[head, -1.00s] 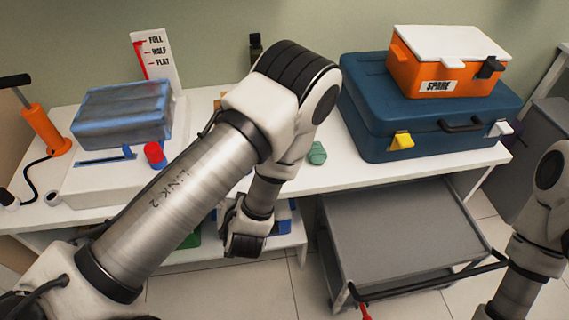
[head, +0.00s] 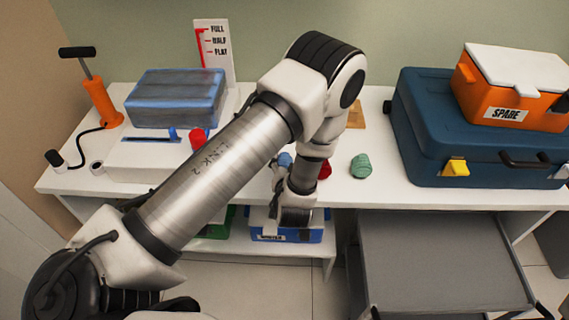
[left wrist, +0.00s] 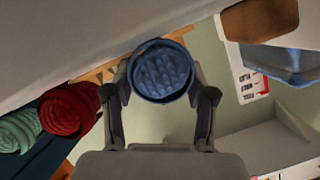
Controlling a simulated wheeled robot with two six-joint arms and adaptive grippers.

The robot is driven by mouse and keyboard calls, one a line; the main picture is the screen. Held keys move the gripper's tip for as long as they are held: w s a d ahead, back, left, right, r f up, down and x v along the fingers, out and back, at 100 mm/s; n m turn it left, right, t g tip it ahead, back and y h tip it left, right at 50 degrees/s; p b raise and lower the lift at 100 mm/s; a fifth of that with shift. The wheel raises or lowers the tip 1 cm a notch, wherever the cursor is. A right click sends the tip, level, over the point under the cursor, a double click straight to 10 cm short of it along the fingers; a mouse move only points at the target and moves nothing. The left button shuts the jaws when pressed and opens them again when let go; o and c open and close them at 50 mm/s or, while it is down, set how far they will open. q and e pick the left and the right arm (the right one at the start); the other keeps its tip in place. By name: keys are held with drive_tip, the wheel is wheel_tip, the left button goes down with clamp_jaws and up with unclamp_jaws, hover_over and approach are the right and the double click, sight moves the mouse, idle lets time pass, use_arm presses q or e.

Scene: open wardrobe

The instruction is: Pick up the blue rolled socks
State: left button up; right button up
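The blue rolled socks (head: 285,160) lie on the white table top, partly hidden by my left arm in the head view. In the left wrist view the blue socks (left wrist: 161,72) show as a round roll just at and beyond the fingertips. My left gripper (left wrist: 160,97) is open, with one finger on each side of the roll and small gaps showing. In the head view my left gripper (head: 284,180) is mostly hidden by its wrist, at the table's front edge. My right gripper is out of view.
Red rolled socks (head: 325,170) and green rolled socks (head: 361,166) lie to the right of the blue ones. A blue suitcase (head: 420,130) carries an orange box (head: 480,90). A white device with a blue block (head: 176,98) stands at left. A blue bin (head: 262,234) sits below.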

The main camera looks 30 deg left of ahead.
use_arm(q)
drive_tip(key=c, duration=0.5)
drive_tip(key=shift+o, duration=0.2)
